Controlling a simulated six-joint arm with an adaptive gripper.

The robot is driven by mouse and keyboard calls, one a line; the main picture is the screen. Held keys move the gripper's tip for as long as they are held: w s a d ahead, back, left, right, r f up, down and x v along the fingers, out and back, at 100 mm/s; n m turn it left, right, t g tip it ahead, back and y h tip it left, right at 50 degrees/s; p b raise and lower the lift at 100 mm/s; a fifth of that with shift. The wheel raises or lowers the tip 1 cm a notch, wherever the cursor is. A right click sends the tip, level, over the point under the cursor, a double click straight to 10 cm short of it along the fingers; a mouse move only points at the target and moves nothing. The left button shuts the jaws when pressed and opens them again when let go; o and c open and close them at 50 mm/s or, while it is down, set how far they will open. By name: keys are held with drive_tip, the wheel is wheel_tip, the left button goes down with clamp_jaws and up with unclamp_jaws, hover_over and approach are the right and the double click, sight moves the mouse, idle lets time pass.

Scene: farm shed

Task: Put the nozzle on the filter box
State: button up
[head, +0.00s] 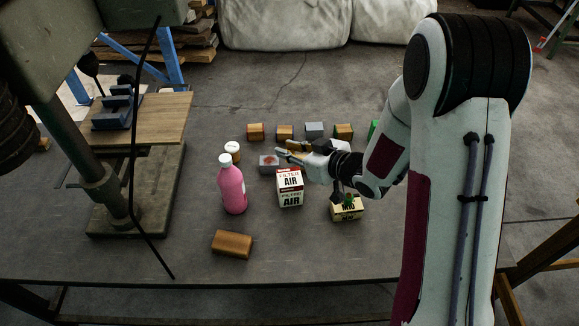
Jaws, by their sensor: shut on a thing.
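The filter box (289,188) is a white and red carton with "FILTER AIR" on it, upright near the middle of the table. My gripper (284,151) points left, just above and behind the box in the head view. It is shut on a small brass-yellow piece, which seems to be the nozzle (296,144). The fingers hide part of it, and its exact shape is too small to tell. The piece appears apart from the box top.
A pink bottle (232,187) stands left of the box, with a white-capped jar (233,151) behind. Several blocks line the back. A drill press base (150,215) stands left.

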drive_tip(key=shift+f, duration=1.25)
drive_tip(key=shift+f, duration=0.1)
drive_tip(key=shift+f, duration=1.95)
drive_tip(key=shift+f, duration=0.15)
drive_tip(key=o, duration=0.9)
drive_tip(key=shift+s+d+r, duration=0.1)
drive_tip(key=shift+r, duration=0.1)
drive_tip(key=shift+v, duration=5.85)
